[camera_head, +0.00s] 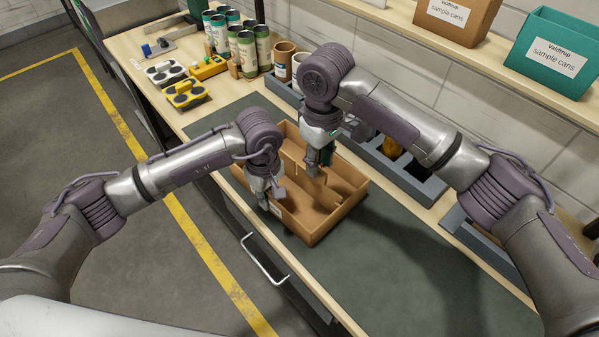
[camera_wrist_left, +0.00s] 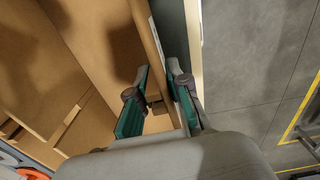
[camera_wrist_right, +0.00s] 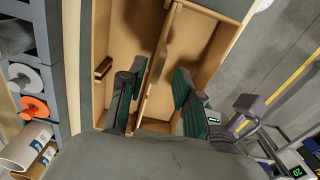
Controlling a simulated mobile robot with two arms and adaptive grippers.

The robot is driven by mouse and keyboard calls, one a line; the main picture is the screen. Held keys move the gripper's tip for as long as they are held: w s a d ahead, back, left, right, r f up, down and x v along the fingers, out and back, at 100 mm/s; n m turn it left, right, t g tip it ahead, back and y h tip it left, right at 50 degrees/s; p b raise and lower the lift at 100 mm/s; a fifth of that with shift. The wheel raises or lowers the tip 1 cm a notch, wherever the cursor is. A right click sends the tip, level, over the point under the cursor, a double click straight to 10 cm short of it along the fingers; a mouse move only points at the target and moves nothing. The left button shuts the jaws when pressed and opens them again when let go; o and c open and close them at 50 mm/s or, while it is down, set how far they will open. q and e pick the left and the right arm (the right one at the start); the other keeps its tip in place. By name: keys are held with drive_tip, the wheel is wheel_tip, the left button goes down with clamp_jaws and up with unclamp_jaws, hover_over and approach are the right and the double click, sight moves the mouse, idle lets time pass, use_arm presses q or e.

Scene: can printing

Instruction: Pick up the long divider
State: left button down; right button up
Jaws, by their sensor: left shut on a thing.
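The brown box (camera_head: 338,214) sits open on the dark mat of the bench. The long divider (camera_wrist_right: 161,50) is a thin brown board running lengthwise inside the box in the right wrist view. My right gripper (camera_wrist_right: 155,103) is open over the box, one finger on each side of the long divider, with gaps to it. In the head view my right gripper (camera_head: 319,164) hides part of the divider. My left gripper (camera_wrist_left: 160,105) is shut on the near side wall of the box (camera_wrist_left: 151,42), with one finger inside and one outside.
A grey bin row (camera_head: 425,186) stands behind the box. Several cans (camera_head: 246,50) and yellow and white holders (camera_head: 186,93) stand at the back left. A shelf above carries a brown bin (camera_head: 458,18) and a green bin (camera_head: 553,52). The mat (camera_head: 400,270) right of the box is clear.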

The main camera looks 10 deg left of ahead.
hover_over(314, 198)
wheel_tip(314, 198, down, 8)
drive_tip(key=shift+w, duration=0.15)
clamp_jaws()
idle(0.3)
